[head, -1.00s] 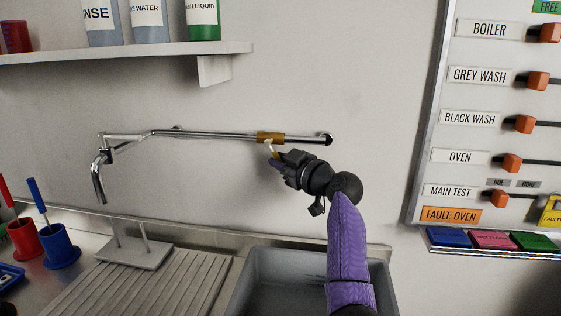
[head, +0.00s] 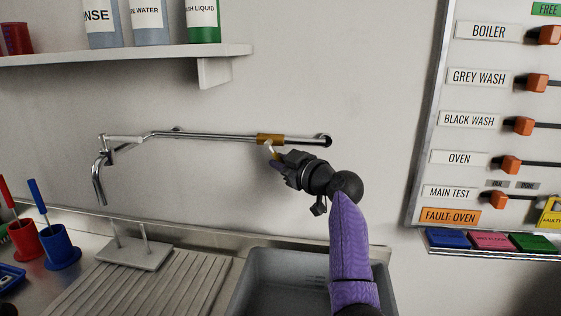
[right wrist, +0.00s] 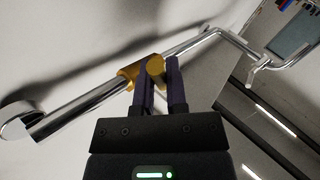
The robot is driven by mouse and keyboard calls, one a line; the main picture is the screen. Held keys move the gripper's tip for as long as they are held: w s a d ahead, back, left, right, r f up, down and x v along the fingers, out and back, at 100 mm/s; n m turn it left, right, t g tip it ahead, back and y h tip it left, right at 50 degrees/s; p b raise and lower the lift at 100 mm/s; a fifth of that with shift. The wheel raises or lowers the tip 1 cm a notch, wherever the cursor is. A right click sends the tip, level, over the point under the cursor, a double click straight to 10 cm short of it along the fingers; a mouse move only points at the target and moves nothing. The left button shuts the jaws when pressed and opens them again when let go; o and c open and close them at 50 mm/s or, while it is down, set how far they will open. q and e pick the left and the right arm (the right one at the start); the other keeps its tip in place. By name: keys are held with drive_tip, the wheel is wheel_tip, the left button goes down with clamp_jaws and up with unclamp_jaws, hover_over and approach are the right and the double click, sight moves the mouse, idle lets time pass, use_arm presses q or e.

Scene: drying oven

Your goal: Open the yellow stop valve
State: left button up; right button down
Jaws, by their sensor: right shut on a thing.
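The yellow stop valve (head: 270,139) sits on a chrome pipe (head: 215,135) fixed along the wall. In the right wrist view the valve's yellow body (right wrist: 130,75) wraps the pipe, and its round yellow handle end (right wrist: 156,68) is between my right gripper's fingers. My right gripper (head: 276,160) reaches up from the lower right, just below the valve. In the right wrist view its two dark purple fingers (right wrist: 158,88) are shut on the handle. The handle's far side is hidden. My left gripper is not in view.
A chrome spout (head: 98,178) hangs at the pipe's left end. A grey basin (head: 262,268) lies below, beside a ribbed drainer (head: 190,275). A shelf (head: 130,53) with bottles is above left. A labelled board (head: 480,100) with orange knobs is at right.

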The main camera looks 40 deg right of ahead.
drive_tip(key=g+p, duration=0.1)
drive_tip(key=r+n+g+p, duration=0.1)
drive_tip(key=p, duration=0.1)
drive_tip(key=shift+s+d+r, duration=0.15)
drive_tip(key=shift+s+d, duration=0.1)
drive_tip(key=shift+s, duration=0.05)
drive_tip(key=n+g+p, duration=0.1)
drive_tip(key=p, duration=0.2)
drive_tip(key=r+n+g+p, duration=0.1)
drive_tip(key=p, duration=0.1)
drive_tip(key=shift+s+d+h+p, duration=0.2)
drive_tip(key=shift+s+h+p, duration=0.05)
drive_tip(key=shift+h+p, duration=0.15)
drive_tip(key=shift+g+p, duration=0.4)
drive_tip(key=shift+p, duration=0.15)
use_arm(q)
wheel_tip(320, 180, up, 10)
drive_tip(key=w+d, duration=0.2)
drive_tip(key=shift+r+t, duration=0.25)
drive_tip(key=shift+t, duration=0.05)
use_arm(e)
drive_tip(key=shift+f, duration=0.1)
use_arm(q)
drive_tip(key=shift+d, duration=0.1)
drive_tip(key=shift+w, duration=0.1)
